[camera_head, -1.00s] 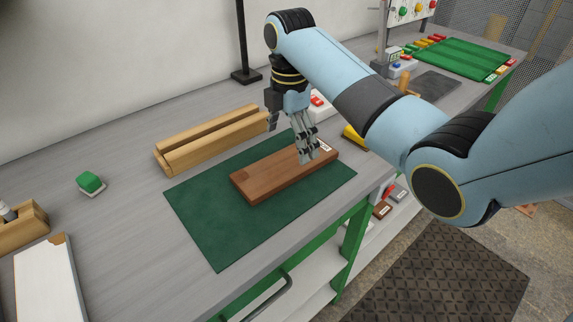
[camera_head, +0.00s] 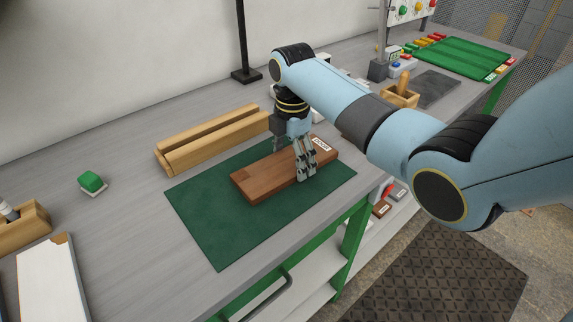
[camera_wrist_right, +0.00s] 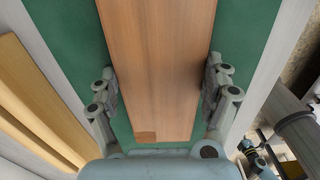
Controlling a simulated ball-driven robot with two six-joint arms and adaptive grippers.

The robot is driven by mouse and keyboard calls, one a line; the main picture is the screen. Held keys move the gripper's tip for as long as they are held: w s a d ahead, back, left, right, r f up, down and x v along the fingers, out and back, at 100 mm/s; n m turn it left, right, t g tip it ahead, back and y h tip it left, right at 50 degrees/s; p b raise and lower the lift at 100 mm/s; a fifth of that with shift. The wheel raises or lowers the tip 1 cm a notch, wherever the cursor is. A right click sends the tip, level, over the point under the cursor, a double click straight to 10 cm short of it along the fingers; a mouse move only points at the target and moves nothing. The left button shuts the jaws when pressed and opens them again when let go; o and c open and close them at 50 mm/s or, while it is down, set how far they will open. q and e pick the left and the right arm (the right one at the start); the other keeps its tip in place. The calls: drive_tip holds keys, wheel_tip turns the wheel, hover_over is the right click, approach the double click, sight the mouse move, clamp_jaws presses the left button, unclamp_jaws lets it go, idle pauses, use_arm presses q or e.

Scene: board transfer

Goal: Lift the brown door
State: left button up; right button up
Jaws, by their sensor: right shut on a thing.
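The brown door (camera_head: 262,178) is a flat wooden board with a small white label at its far right end. It lies on a dark green mat (camera_head: 212,223) on the grey bench. My right gripper (camera_head: 303,170) comes down over the door's right half and is shut on it across its width. In the right wrist view the door (camera_wrist_right: 162,65) runs between the two fingers (camera_wrist_right: 160,98), one along each long edge. A darker square patch shows at its near end. I cannot tell any gap between door and mat. My left gripper is not in view.
A light wooden slotted block (camera_head: 212,140) stands behind the mat. A wooden box (camera_head: 400,94) and a green tray (camera_head: 457,57) are farther right. The bench's front edge is close to the mat.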

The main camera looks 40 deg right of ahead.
drive_tip(key=c, duration=0.4)
drive_tip(key=shift+o, duration=0.2)
drive_tip(key=shift+r, duration=0.1)
